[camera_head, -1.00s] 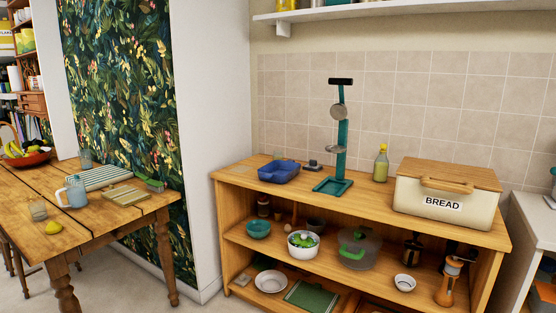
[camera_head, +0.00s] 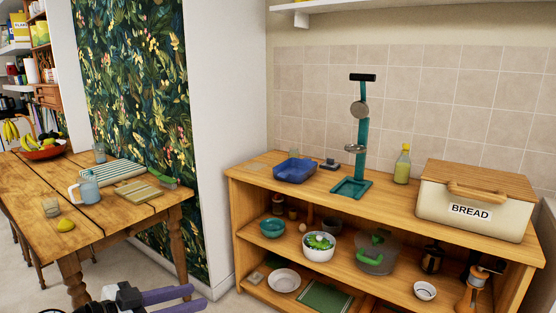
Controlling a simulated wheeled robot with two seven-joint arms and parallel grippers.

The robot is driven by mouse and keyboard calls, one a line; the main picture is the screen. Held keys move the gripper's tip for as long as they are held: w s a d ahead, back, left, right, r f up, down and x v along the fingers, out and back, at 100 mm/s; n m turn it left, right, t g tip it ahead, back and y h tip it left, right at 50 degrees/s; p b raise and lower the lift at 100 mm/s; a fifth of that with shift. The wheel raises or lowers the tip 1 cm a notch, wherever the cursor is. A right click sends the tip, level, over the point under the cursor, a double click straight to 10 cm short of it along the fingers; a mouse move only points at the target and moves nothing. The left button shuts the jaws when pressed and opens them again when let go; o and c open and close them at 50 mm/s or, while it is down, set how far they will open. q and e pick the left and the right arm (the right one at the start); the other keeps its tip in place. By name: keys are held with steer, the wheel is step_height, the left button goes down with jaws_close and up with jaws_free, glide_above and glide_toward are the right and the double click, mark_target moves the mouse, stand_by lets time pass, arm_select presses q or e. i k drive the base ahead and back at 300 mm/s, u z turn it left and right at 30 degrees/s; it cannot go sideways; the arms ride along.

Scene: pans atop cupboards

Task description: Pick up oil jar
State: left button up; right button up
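My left gripper (camera_head: 198,297) shows at the bottom edge, with two purple fingers pointing right. There is a gap between the fingers, and nothing shows in it. It is far to the lower left of the jar, in front of the shelf unit. My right gripper is not in view.
The bread bin (camera_head: 440,201) is right of the jar. The teal stand (camera_head: 362,150) and blue tray (camera_head: 294,171) are left of it. A wooden table (camera_head: 108,218) stands at the left.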

mark_target(294, 152)
steer(key=u, duration=0.3)
steer(key=i, duration=2.4)
steer(key=z, duration=0.7)
steer(key=i, duration=0.9)
steer(key=z, duration=0.4)
